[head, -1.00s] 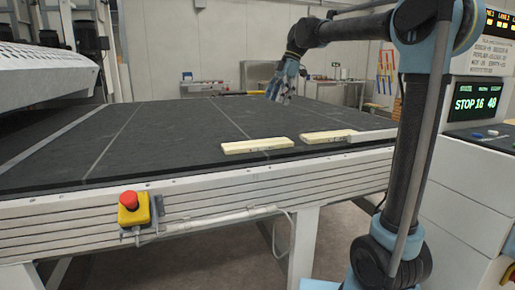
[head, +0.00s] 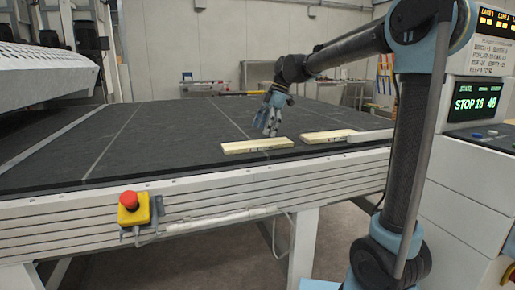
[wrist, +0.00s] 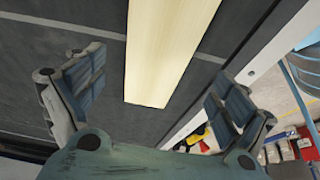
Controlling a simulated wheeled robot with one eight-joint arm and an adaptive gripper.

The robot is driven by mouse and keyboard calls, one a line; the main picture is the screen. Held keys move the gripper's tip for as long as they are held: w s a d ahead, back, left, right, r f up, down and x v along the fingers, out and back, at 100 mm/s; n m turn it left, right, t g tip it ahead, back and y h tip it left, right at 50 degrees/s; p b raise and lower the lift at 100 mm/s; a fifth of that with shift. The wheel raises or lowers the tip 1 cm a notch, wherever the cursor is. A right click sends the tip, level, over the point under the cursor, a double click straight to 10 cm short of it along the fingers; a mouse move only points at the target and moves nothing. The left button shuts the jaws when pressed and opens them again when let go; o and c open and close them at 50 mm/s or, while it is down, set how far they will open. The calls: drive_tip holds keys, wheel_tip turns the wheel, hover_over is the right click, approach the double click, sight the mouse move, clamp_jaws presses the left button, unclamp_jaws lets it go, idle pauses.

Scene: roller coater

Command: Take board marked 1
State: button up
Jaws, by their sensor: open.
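Two pale wooden boards lie flat on the dark table in the head view, a left board (head: 257,146) and a right board (head: 325,136). Small dark marks show on their front edges, too small to read, so I cannot tell which is marked 1. My gripper (head: 271,130) is low over the table, just behind and above the left board. In the wrist view my gripper (wrist: 160,65) is open and empty, with a pale board (wrist: 168,45) showing between its spread fingers. Whether the fingers are level with the board is unclear.
A greyish-white piece (head: 371,135) lies at the right edge of the table, beside the right board. A red emergency button on a yellow box (head: 134,208) sits on the front rail (head: 80,222). A control cabinet (head: 470,175) stands at the right. The table's left half is clear.

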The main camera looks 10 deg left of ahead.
sight(258, 143)
drive_tip(key=x, duration=0.4)
drive_tip(key=shift+a+f, duration=0.1)
drive_tip(key=shift+f, duration=0.3)
drive_tip(key=c, duration=1.3)
